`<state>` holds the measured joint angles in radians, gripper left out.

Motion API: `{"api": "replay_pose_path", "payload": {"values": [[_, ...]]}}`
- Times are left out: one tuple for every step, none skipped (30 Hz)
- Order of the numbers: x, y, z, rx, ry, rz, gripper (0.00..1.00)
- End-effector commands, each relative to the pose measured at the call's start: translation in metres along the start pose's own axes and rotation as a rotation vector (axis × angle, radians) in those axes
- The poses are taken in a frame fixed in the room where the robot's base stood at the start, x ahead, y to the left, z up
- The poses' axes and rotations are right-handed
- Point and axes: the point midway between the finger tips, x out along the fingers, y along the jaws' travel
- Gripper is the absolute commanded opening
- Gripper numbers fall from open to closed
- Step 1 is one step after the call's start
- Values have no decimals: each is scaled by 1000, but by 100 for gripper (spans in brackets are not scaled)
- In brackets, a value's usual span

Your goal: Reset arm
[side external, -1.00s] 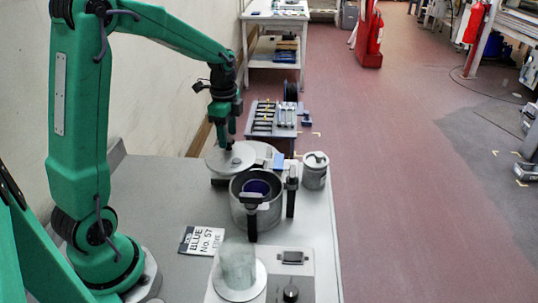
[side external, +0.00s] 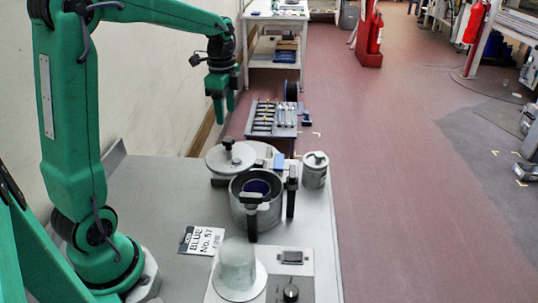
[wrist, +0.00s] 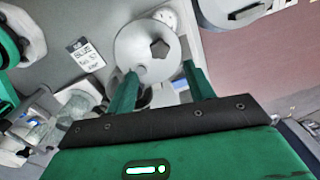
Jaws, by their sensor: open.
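My gripper (side external: 222,108) hangs fingers-down at the end of my green arm, above and apart from a round grey lid (side external: 216,161) with a dark knob. Its two fingers stand apart and hold nothing. In the wrist view the gripper (wrist: 158,78) also shows spread and empty, with the lid (wrist: 137,38) beyond it. The lid lies at the far end of the grey bench (side external: 160,195), behind a clear round pot (side external: 239,212) with a dark handle. A blue-purple thing (side external: 254,186) is inside the pot.
A grey canister (side external: 315,172) stands right of the pot. A card reading BLUE No. 57 (side external: 202,240) lies on the bench. A translucent cup (side external: 237,259) stands on a white disc in front. A tool rack (side external: 272,118) is beyond the bench. The wall is close at left.

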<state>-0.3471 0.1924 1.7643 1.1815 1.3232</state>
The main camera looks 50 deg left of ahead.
Motion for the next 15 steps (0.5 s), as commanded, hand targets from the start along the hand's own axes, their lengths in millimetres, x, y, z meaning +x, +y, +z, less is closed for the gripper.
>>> {"api": "replay_pose_path", "payload": {"values": [[0,0,0,0,0,0,53],[0,0,0,-1,0,-1,53],[-1,1,0,-4,0,-2,53],[-1,2,-1,-7,1,-3,53],[-2,3,-1,-11,1,-5,53],[-3,5,-2,-17,3,-9,53],[-5,7,-3,-24,4,-13,53],[-6,9,-4,-33,5,-18,53],[-8,12,-5,-47,8,-26,53],[-11,15,-6,-61,10,-32,53],[-12,19,-7,-74,13,-39,53],[-16,24,-9,-95,18,-51,53],[-18,29,-11,-113,21,-58,53],[-21,33,-12,-132,26,-67,53],[-24,40,-14,-160,33,-79,53]]}}
